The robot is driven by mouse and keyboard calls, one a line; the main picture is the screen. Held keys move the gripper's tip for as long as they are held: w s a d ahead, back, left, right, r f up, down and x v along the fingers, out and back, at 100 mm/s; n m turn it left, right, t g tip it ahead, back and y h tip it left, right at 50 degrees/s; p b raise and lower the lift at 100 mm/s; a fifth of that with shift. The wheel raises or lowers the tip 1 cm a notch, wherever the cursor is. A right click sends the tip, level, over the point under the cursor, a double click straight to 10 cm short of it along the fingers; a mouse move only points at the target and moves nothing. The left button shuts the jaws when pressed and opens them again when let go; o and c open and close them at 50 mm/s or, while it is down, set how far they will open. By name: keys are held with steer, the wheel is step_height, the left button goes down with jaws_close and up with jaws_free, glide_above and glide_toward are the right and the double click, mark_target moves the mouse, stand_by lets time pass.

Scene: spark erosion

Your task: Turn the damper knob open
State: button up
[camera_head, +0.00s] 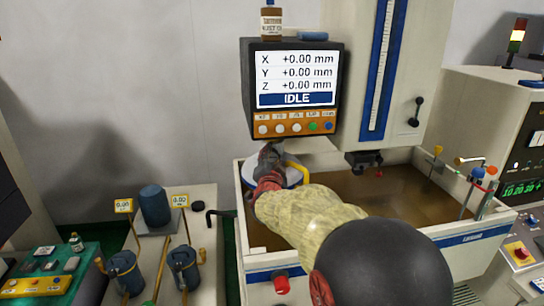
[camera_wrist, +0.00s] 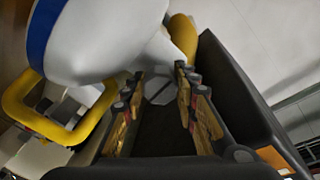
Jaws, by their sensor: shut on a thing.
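The damper knob (camera_wrist: 161,93) is a small grey, many-sided piece with a dark line across its face. It sits at the neck of a white hood (camera_wrist: 100,38) with a blue band. My gripper (camera_wrist: 158,92) has its two fingers on either side of the knob and is shut on it. In the head view my gripper (camera_head: 268,170) reaches the left side of the hood (camera_head: 294,176) at the tank's back left corner. There my arm and gripper hide the knob.
A yellow loop handle (camera_wrist: 30,112) stands left of the fingers, and a yellow part (camera_wrist: 183,36) lies just beyond them. The display box (camera_head: 292,88) hangs close above my gripper. The tank (camera_head: 470,245) of brown liquid lies to the right.

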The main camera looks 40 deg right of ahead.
steer(key=shift+n, duration=0.3)
steer(key=n+b, duration=0.1)
steer(key=n, duration=0.2)
steer(key=shift+n, duration=0.3)
steer(key=n, duration=0.4)
steer(key=shift+b, duration=0.3)
steer(key=n, duration=0.5)
steer(key=shift+p, duration=0.4)
steer(key=n+p, duration=0.1)
steer(key=n, duration=0.3)
steer(key=shift+n, duration=0.4)
steer(key=o, duration=1.1)
steer(key=shift+o, duration=0.3)
